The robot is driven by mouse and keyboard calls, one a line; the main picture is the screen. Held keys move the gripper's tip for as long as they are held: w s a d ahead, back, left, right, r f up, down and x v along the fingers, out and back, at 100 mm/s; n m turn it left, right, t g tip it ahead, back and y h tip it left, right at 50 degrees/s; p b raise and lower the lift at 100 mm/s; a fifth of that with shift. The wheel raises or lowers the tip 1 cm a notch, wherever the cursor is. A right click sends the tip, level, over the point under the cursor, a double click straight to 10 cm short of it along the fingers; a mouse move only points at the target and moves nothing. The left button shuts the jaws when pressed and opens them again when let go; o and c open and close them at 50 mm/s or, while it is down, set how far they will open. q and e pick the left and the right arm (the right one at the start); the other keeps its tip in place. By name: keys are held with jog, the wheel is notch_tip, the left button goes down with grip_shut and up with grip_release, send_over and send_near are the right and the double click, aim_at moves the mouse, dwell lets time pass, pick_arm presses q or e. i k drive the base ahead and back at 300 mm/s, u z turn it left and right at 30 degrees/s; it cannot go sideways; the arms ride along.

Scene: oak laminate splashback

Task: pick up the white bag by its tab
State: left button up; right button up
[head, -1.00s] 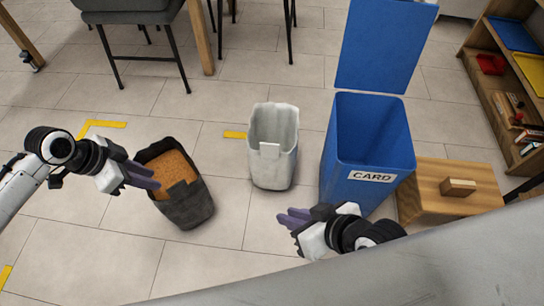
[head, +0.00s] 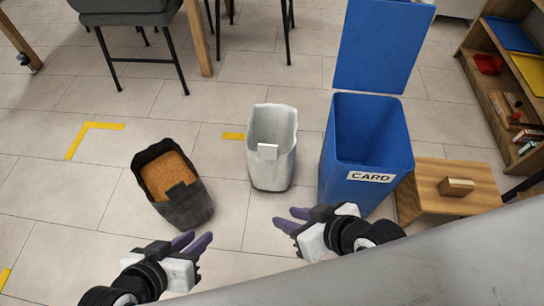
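The white bag (head: 272,172) stands upright and open-topped on the tiled floor in the middle of the head view. Its pale tab (head: 268,152) sits on the near side of its rim. My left gripper (head: 194,243) is at the lower left, nearer to me than the bag, with its purple fingers apart and nothing between them. My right gripper (head: 287,219) is just below and right of the bag, apart from it, with its purple fingers parted and empty.
A black bag (head: 190,208) with brown contents stands left of the white bag. A blue CARD bin (head: 350,150) with its lid raised stands to the right, beside a wooden box (head: 430,180). Chairs (head: 130,35) and shelves (head: 500,90) are further back. Floor between the bags is clear.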

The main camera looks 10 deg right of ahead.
aim_at(271, 136)
jog(key=k, duration=0.5)
jog(key=z, duration=1.5)
jog(key=i, duration=1.2)
jog(key=u, duration=2.55)
